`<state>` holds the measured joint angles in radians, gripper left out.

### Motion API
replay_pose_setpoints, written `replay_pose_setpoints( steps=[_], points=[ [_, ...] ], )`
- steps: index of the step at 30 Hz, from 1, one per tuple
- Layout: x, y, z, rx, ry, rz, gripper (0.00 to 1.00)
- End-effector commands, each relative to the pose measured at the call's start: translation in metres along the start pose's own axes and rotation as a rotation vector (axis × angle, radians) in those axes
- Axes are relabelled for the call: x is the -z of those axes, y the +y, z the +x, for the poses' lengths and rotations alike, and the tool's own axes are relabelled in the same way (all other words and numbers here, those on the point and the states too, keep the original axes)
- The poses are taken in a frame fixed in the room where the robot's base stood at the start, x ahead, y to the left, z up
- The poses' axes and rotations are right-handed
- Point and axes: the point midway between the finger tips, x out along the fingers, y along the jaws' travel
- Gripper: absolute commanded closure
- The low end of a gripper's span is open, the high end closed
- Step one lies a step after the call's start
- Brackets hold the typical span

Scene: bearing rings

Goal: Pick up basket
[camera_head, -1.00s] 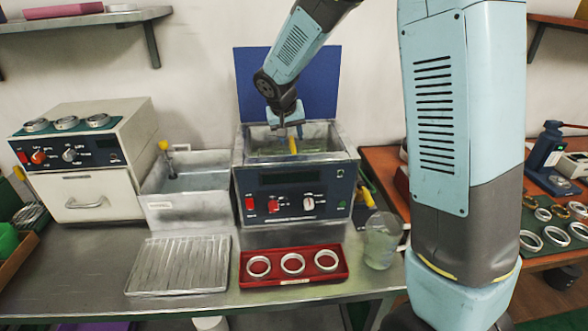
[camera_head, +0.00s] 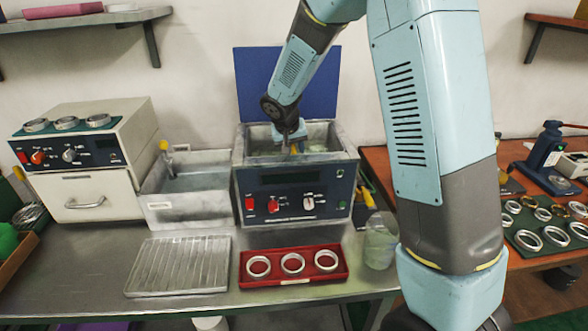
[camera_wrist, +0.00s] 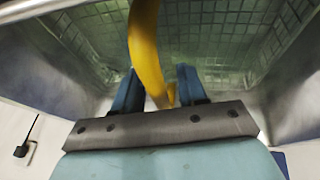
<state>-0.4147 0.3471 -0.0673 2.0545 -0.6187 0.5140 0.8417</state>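The basket is a wire-mesh one inside the open tank of the cleaner (camera_head: 295,190). In the wrist view its greenish mesh (camera_wrist: 215,40) fills the upper part, and its yellow handle (camera_wrist: 146,45) rises between my fingers. My gripper (camera_wrist: 159,78) has two blue fingers standing apart, one on each side of the handle, with gaps showing beside it. In the head view my gripper (camera_head: 291,146) is down at the tank opening, and only a bit of yellow handle shows by it. Most of the basket is hidden by the tank wall and my arm.
A sink-like metal basin (camera_head: 190,190) stands left of the cleaner. A ribbed metal tray (camera_head: 180,265) and a red tray (camera_head: 320,262) with three rings lie in front. A glass beaker (camera_head: 380,240) stands at the right. A blue panel (camera_head: 262,80) rises behind.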

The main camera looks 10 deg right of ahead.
Motion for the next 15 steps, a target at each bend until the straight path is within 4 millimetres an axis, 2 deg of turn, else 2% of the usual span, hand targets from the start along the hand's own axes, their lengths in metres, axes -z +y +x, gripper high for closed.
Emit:
replay_pose_setpoints(
  steps=[2,12,15],
  points=[
    [0.0,0.0,-0.0001,0.0,0.0,0.0,0.67],
    [0.0001,0.0,-0.0003,0.0,0.0,0.0,1.0],
    [0.0001,0.0,-0.0003,0.0,0.0,0.0,1.0]
  ],
)
